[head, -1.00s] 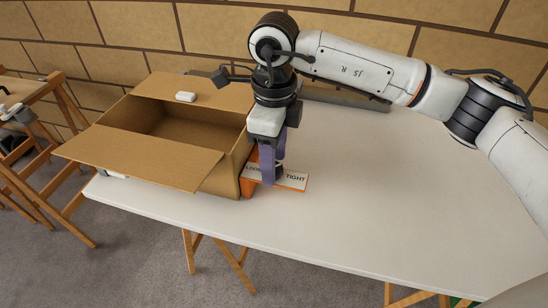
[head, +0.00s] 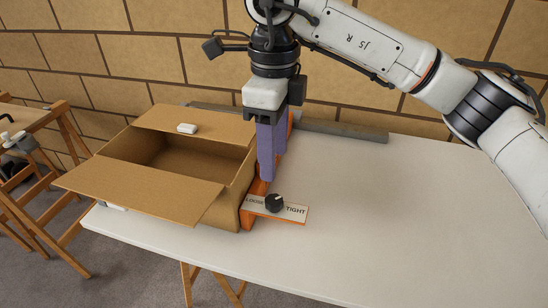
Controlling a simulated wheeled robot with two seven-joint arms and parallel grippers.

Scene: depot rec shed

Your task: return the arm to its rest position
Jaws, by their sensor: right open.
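My right gripper (head: 268,178) hangs pointing down above the table, with its purple fingers apart from the black knob (head: 274,203) just below them. The fingers overlap in this view, and I see nothing between them. The knob sits on a white label plate (head: 295,210) with the words LOOSE and TIGHT, on an orange fixture (head: 248,219). My right arm (head: 370,45) comes in from the upper right. My left gripper is not in view.
An open cardboard box (head: 212,212) stands left of the fixture, flaps spread, with a small white object (head: 187,128) on its back flap. A grey bar (head: 345,131) lies along the table's back edge. The white table (head: 400,215) is clear on the right. A wooden trestle (head: 60,150) stands at left.

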